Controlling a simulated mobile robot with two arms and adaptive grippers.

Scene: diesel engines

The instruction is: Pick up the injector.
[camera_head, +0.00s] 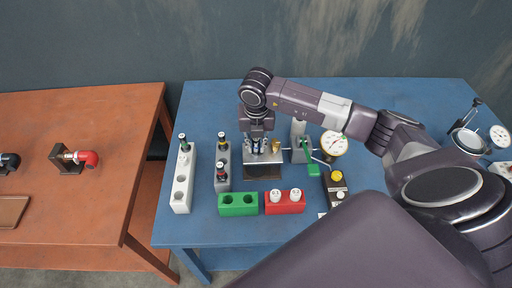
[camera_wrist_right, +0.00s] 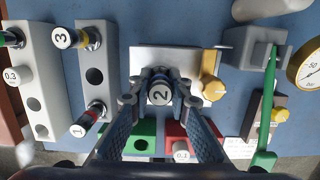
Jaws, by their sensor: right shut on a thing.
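My right gripper (camera_head: 257,143) reaches down over the metal stand (camera_head: 264,172) on the blue table. In the right wrist view its two fingers (camera_wrist_right: 160,102) are closed around an injector with a white cap marked 2 (camera_wrist_right: 160,93). The injector looks upright, at the stand's middle. Its lower part is hidden, so I cannot tell whether it still sits in the stand. Other injectors stand in the grey rack: one marked 3 (camera_wrist_right: 66,38) and one marked 1 (camera_wrist_right: 82,127). My left gripper is not in view.
The grey rack (camera_head: 222,155) and white rack (camera_head: 182,195) stand left of the stand. A green block (camera_head: 238,210) and red block (camera_head: 285,208) lie in front. A pump with a green lever (camera_head: 309,158) and gauge (camera_head: 334,144) stands right. An orange table (camera_head: 60,115) is farther left.

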